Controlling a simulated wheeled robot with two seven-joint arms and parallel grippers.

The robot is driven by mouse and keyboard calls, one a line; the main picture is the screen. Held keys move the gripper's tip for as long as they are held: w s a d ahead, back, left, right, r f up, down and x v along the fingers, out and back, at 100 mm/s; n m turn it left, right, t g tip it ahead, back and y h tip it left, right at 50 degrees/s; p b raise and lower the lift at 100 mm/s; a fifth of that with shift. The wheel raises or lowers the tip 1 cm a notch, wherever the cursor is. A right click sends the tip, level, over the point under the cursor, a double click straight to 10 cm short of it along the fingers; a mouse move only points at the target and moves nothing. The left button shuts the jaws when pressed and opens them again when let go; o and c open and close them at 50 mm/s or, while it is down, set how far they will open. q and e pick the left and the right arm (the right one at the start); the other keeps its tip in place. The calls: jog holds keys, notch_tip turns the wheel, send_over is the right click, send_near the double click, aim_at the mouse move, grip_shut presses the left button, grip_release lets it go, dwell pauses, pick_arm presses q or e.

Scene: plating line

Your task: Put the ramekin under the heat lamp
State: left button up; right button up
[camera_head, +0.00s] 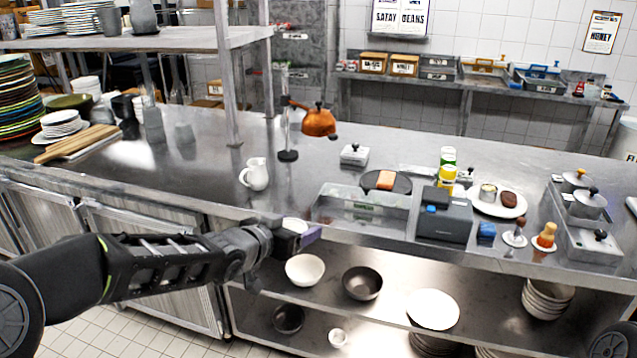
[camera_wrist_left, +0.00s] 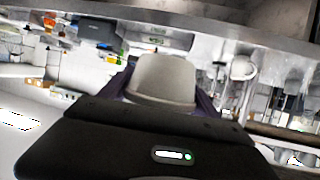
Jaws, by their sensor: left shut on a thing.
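The white ramekin (camera_head: 295,225) is held in my left gripper (camera_head: 302,238), at the counter's front edge. In the left wrist view the ramekin (camera_wrist_left: 165,78) sits between the fingers, and its outer wall faces the camera. The gripper is shut on it. The heat lamp (camera_head: 319,122) has a copper-orange shade on a thin post with a dark round base, farther back on the counter. The counter below the shade looks clear. My right gripper is out of view.
A white pitcher (camera_head: 255,174) stands left of the lamp, near the gripper. A clear tray (camera_head: 362,212) and a grey box (camera_head: 445,217) line the front edge to the right. A dark round board (camera_head: 402,184) lies behind the tray. A shelf post (camera_head: 226,90) rises left of the lamp.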

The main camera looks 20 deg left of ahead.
pick_arm(q)
jog(key=w+a+f+n+y+b, duration=0.2)
jog(key=w+a+f+b, duration=0.8)
jog(key=w+a+f, duration=0.1)
jog(key=shift+w, duration=0.3)
jog(key=shift+a, duration=0.1)
